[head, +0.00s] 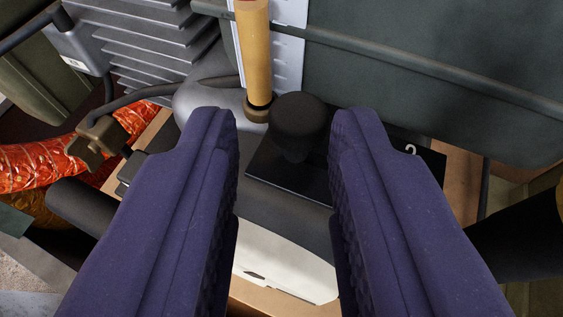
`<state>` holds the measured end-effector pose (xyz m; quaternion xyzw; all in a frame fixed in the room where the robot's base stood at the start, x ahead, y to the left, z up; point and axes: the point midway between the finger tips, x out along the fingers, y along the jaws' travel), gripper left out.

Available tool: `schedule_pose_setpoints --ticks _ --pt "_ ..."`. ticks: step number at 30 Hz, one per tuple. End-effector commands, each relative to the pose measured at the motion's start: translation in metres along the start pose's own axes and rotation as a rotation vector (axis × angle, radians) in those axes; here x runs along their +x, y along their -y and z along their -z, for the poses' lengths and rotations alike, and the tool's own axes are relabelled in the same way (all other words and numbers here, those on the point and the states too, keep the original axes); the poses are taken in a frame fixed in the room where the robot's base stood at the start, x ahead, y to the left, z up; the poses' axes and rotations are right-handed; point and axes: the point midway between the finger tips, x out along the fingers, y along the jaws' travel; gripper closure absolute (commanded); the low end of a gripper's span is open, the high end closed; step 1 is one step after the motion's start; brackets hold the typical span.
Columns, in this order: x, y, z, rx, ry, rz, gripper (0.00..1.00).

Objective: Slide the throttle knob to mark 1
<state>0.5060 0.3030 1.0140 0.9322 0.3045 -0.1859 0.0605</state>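The throttle knob (299,122) is a dark, round-topped knob on a black plate (288,184). My gripper (283,128) is open, with its two purple fingers apart. The knob stands between the fingertips in the picture, with a gap to the left finger and the right finger close beside it. I cannot tell whether the right finger touches it. The fingers cover parts of the plate, and I see no mark 1.
A yellow cylinder (254,55) stands upright just behind and left of the knob. A grey-green tank (430,70) fills the upper right. A finned grey block (150,45) and an orange-red hose (50,165) are at the left. A white panel (280,265) lies below.

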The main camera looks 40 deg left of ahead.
Motion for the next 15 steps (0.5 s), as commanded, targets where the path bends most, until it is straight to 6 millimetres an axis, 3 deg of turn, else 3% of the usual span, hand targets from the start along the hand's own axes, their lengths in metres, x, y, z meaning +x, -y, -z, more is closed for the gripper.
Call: schedule_pose_setpoints --ticks 6,15 --pt "-0.04 0.0 0.004 0.0 -0.002 0.0 0.69" --pt "-0.052 0.0 0.001 0.0 -0.002 0.0 0.69"
